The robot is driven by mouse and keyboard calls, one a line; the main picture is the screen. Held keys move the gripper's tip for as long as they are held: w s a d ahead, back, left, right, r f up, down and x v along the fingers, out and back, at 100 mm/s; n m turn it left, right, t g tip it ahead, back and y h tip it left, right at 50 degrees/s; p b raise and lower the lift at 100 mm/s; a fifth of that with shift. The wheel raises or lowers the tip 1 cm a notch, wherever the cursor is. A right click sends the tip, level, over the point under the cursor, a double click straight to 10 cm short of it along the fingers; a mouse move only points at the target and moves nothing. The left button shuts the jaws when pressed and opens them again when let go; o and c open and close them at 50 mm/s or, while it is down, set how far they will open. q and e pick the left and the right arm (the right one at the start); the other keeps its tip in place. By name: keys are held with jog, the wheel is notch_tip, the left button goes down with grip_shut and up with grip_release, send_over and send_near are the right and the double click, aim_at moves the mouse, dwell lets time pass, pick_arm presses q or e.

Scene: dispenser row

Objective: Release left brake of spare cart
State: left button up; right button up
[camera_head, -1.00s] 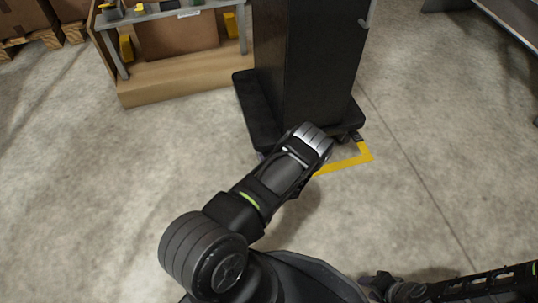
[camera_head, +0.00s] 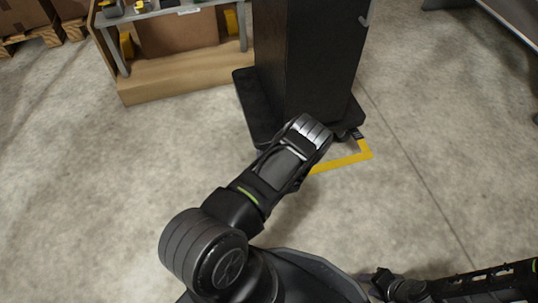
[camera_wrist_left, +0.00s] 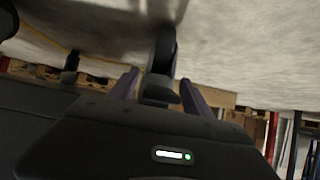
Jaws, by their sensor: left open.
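The spare cart (camera_head: 310,60) is a tall black unit on a black base, in the upper middle of the head view. My left arm reaches to its near edge, and the wrist hides the left gripper and the near left corner there. In the left wrist view my left gripper (camera_wrist_left: 158,78) is open. A dark caster wheel (camera_wrist_left: 163,48) with a dark tab-like part (camera_wrist_left: 158,91) shows between its two fingers; I cannot tell whether they touch. My right gripper (camera_head: 392,287) is low at the bottom right of the head view, away from the cart; its jaws are unclear.
A yellow floor marking (camera_head: 345,163) lies at the cart's near right corner, close to a caster (camera_head: 350,134). A wooden bench (camera_head: 180,78) with a box stands left of the cart. Another caster (camera_wrist_left: 70,64) shows in the left wrist view. The floor around is clear.

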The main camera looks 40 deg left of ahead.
pick_arm(q)
jog(key=p+v, duration=0.3)
jog(key=v, duration=0.4)
jog(key=shift+s+d+r, duration=0.15)
jog(key=shift+d+r, duration=0.05)
jog(key=shift+d, duration=0.1)
dwell(0.3)
